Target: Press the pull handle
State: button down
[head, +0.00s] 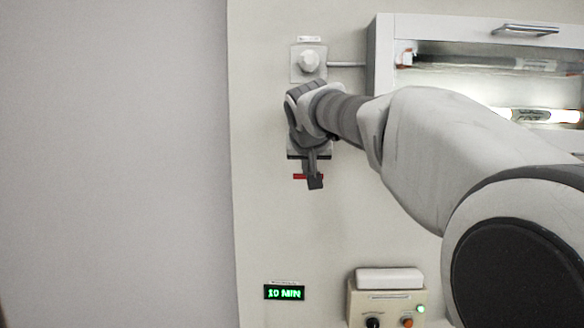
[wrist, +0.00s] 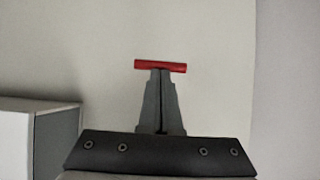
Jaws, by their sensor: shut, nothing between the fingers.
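The pull handle is a red bar. In the head view the red bar (head: 301,176) shows at the panel, partly hidden behind my gripper (head: 315,183). In the wrist view the red bar (wrist: 160,66) lies crosswise just beyond the tips of my gripper (wrist: 160,72). The fingers are shut together with nothing between them. The tips are at or very close to the bar; I cannot tell whether they touch it. The handle's mount is mostly hidden behind my wrist.
A white knob (head: 309,61) sits above my wrist. A lit cabinet (head: 383,60) with tubes stands at the right. A green display (head: 284,292) and a control box (head: 387,301) are below. The panel left of my gripper is clear.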

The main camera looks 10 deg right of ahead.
jog(key=w+r+p+v, duration=0.1)
jog(key=r+v, duration=0.1)
jog(key=v, duration=1)
jog(key=shift+r, duration=0.4)
jog(key=shift+s+d, duration=0.1)
